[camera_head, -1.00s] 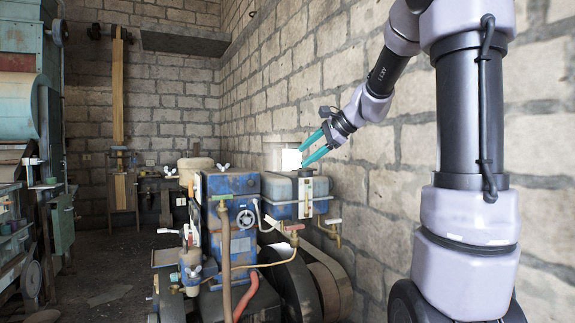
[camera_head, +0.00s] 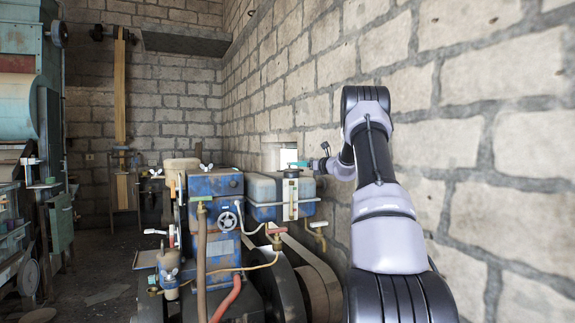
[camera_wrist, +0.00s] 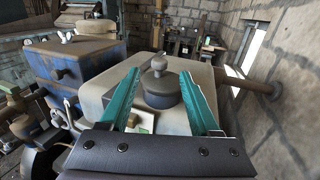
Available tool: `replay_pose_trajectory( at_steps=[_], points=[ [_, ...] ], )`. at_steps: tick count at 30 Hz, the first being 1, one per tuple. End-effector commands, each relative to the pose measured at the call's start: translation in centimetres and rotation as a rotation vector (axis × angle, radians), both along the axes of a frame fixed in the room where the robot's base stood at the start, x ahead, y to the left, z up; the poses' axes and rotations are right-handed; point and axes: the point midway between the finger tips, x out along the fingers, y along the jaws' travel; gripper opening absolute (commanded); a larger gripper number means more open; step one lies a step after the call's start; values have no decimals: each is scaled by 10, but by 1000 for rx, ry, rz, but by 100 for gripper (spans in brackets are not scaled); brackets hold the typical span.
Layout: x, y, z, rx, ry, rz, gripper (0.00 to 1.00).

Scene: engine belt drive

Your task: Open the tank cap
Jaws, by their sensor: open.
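The tank cap (camera_wrist: 160,85) is dark and round with a pale knob on top, and it sits on the light-coloured top of the tank (camera_wrist: 100,98). In the head view the cap (camera_head: 291,173) stands on the blue and grey tank (camera_head: 264,190) at the engine's right side. My gripper (camera_wrist: 164,68) has two teal fingers, spread open, one on each side of the cap in the wrist view. Gaps show between the cap and both fingers. In the head view my gripper (camera_head: 300,164) is just above the cap, seen partly edge-on.
The blue engine block (camera_head: 214,184) with valves and pipes stands left of the tank. The brick wall (camera_head: 420,120) runs close along the right. In the wrist view a horizontal pipe (camera_wrist: 245,82) lies beyond the tank. A dark belt wheel (camera_head: 285,285) is below.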

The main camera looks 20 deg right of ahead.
Motion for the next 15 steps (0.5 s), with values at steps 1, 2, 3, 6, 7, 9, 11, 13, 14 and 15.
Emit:
replay_pose_trajectory(
  at_steps=[1,2,3,6,7,9,11,13,14,15],
  points=[
    [11,5,-1,-2,0,3,63],
    [16,7,-1,-2,0,3,63],
    [23,10,-1,-2,0,3,63],
    [41,16,-1,-3,0,3,63],
    [45,18,-2,-4,1,3,63],
    [55,21,-1,-4,1,3,63],
    [62,23,-1,-5,1,2,63],
    [67,25,-1,-4,1,2,63],
    [69,26,-1,-4,1,2,63],
    [71,26,-1,-4,1,1,63]
  ],
)
